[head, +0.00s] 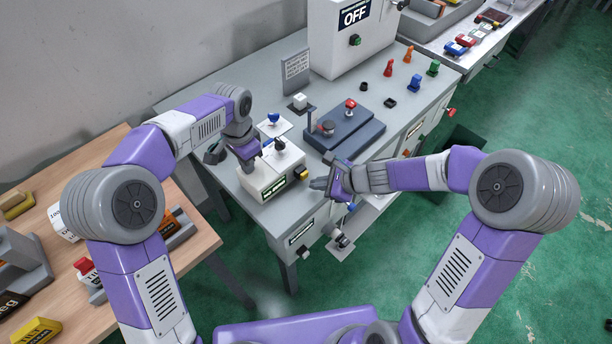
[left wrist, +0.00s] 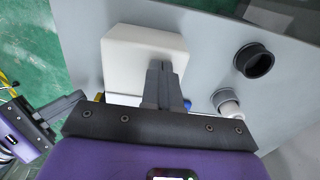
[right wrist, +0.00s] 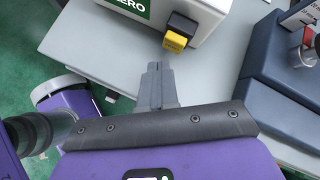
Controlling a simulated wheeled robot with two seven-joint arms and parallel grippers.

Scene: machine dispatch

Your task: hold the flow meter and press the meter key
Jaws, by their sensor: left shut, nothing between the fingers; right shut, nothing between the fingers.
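The flow meter appears to be the cream box (head: 262,180) with green labels at the near left of the grey bench; the right wrist view shows its side (right wrist: 140,8) with a label ending in "ERO". Its yellow meter key (head: 301,172) sits in a black housing at the right side, and shows in the right wrist view (right wrist: 175,41). My left gripper (head: 248,165) is shut and empty at the box's left; its fingers (left wrist: 162,68) overlap the box's pale face, contact unclear. My right gripper (head: 316,184) is shut and empty, its tips (right wrist: 155,68) just short of the key.
A dark blue block (head: 345,132) with red-topped parts stands behind the box. A blue-knobbed part (head: 273,118) is behind it too. A white cabinet marked OFF (head: 340,50) stands at the back. A wooden table (head: 195,240) is at left; green floor is open at right.

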